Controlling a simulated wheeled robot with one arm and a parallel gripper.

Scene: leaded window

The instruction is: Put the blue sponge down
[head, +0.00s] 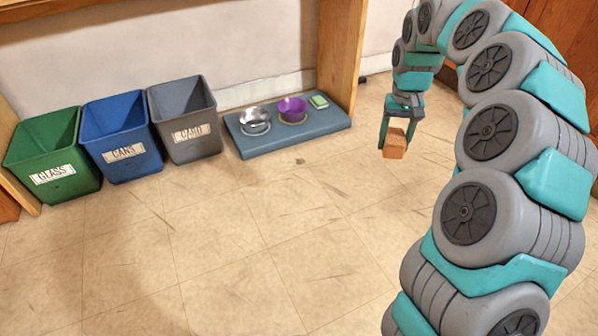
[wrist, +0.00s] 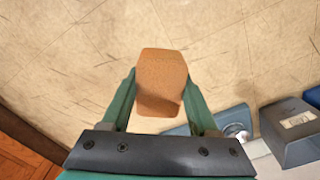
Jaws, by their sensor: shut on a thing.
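My gripper (head: 399,124) hangs at the end of my arm, to the right of the blue mat in the head view. It is shut on an orange-brown block (head: 395,148), which looks like a sponge and is not blue. In the wrist view the block (wrist: 162,78) sits between the two teal fingers of my gripper (wrist: 160,92), above the tan tiled floor. No blue sponge shows in either view. Whether the block touches the floor is hard to tell.
A blue mat (head: 318,131) holds a metal bowl (head: 254,121), a purple bowl (head: 293,108) and a small green item (head: 318,101). Left of it stand grey CARD (head: 188,146), blue CANS (head: 126,165) and green GLASS (head: 55,186) bins. The floor (head: 270,240) in front is clear.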

